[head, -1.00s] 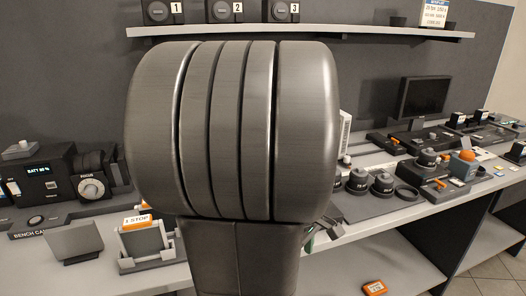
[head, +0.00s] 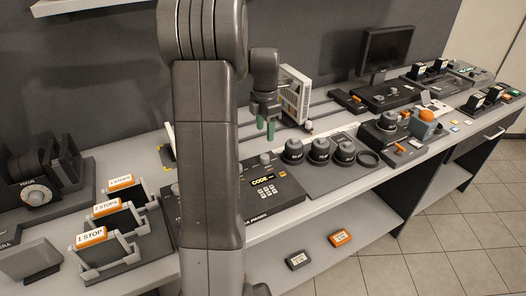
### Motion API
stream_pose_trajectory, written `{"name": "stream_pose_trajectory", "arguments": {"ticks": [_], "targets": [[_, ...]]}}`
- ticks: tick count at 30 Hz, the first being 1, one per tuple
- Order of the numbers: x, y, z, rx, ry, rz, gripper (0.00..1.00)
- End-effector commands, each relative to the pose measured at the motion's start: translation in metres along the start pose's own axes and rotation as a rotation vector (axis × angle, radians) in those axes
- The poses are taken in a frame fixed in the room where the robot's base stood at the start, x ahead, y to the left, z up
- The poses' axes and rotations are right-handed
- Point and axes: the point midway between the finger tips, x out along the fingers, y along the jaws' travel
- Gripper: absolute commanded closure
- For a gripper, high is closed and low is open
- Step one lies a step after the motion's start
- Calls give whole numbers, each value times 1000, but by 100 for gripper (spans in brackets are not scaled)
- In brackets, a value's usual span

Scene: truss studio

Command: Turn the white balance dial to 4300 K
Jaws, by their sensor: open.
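I cannot clearly identify the white balance dial; no readable kelvin marking shows. A dark panel (head: 284,203) with a lit "CODE" display (head: 262,180) and small buttons stands on the bench, partly hidden by my arm. A small knob (head: 265,159) sits near its back edge. A silvery dial marked "FOCUS" (head: 36,195) is on the camera at the left. My gripper (head: 265,127) points down, open and empty, with green fingertips, above the bench behind the panel. My arm hides the middle of the bench.
Three dark round lenses (head: 319,150) sit right of the panel. Filter holders labelled in stops (head: 105,233) are at left. A monitor (head: 386,51) stands at the back.

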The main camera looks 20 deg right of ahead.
Motion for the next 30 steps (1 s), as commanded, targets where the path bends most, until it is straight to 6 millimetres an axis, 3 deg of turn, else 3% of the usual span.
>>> {"name": "stream_pose_trajectory", "arguments": {"ticks": [9, 15, 28, 30], "targets": [[68, -1, -1, 1, 3, -5, 48], [97, 0, -1, 1, 1, -2, 48], [109, 0, -1, 2, 0, 0, 48], [109, 0, -1, 2, 0, 0, 57]]}}
